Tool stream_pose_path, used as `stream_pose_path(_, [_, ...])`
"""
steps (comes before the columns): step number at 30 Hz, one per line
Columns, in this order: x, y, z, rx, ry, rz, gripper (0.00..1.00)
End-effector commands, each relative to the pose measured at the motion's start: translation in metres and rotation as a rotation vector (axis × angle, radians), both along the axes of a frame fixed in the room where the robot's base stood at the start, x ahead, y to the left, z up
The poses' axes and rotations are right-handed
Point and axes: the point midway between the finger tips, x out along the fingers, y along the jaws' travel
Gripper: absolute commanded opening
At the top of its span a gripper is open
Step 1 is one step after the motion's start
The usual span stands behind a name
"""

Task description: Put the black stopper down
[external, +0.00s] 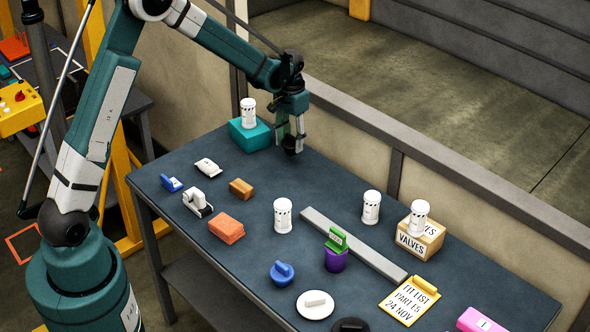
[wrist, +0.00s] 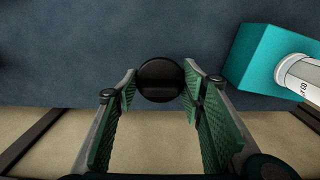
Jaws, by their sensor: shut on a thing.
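The black stopper (wrist: 160,68) is a round dark disc with a raised bar. In the wrist view it sits between my gripper's green padded fingertips (wrist: 160,88). In the external view my gripper (external: 290,136) points down near the far edge of the table, shut on the black stopper (external: 292,151). The stopper is at or just above the tabletop; I cannot tell whether it touches. My fingers hide part of it.
A teal block (external: 243,136) bearing a white printed cylinder (external: 248,112) stands close left of my gripper; the block is at right in the wrist view (wrist: 258,60). A grey bar (external: 352,244) lies mid-table. Another black disc (external: 350,325) lies at the front. Tabletop right of my gripper is clear.

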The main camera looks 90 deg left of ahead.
Motion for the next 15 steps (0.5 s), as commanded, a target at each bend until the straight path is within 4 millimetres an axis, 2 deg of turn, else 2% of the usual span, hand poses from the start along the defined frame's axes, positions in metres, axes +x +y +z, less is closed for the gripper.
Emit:
stream_pose_path(11, [-0.0001,-0.0001,-0.0032,0.000,0.000,0.000,0.23])
stream_pose_path(15, [0.0000,0.0000,-0.0109,0.000,0.000,0.000,0.23])
